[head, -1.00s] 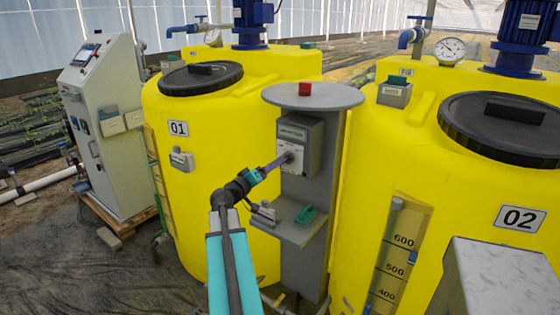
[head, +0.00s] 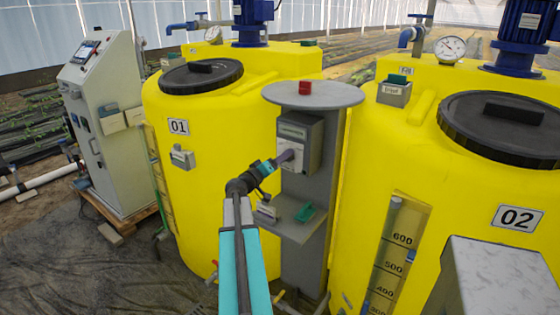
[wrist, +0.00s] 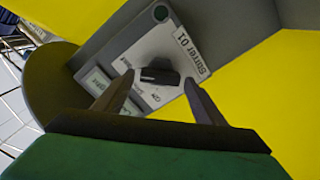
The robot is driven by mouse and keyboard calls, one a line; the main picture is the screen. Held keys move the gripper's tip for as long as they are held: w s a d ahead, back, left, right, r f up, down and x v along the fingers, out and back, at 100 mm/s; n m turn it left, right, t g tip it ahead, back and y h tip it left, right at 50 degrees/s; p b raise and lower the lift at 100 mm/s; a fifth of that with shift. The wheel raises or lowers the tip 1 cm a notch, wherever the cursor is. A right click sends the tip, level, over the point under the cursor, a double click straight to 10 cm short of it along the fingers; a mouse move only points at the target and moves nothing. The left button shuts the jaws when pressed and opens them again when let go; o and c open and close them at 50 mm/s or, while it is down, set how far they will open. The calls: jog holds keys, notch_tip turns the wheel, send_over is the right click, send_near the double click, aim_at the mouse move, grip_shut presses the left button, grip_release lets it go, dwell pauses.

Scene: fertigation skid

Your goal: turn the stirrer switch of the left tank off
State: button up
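The stirrer switch box of the left tank is a grey box (head: 299,143) on the grey post between the two yellow tanks. My gripper (head: 289,156) is right at the box face. In the wrist view, my gripper (wrist: 158,82) is open, with one finger at each side of the knob and slight gaps visible. The knob's marked setting is too small to read surely.
The left tank (head: 215,110), marked 01, and the right tank (head: 380,185), marked 02, flank the post. Below the box, a shelf (head: 296,232) holds a green-topped item (head: 306,212). A round plate (head: 312,95) with a red button (head: 305,88) tops the post.

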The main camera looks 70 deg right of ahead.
jog(key=c, duration=0.7)
jog(key=shift+a, duration=0.2)
jog(key=shift+c, duration=1)
jog(key=shift+d, duration=0.15)
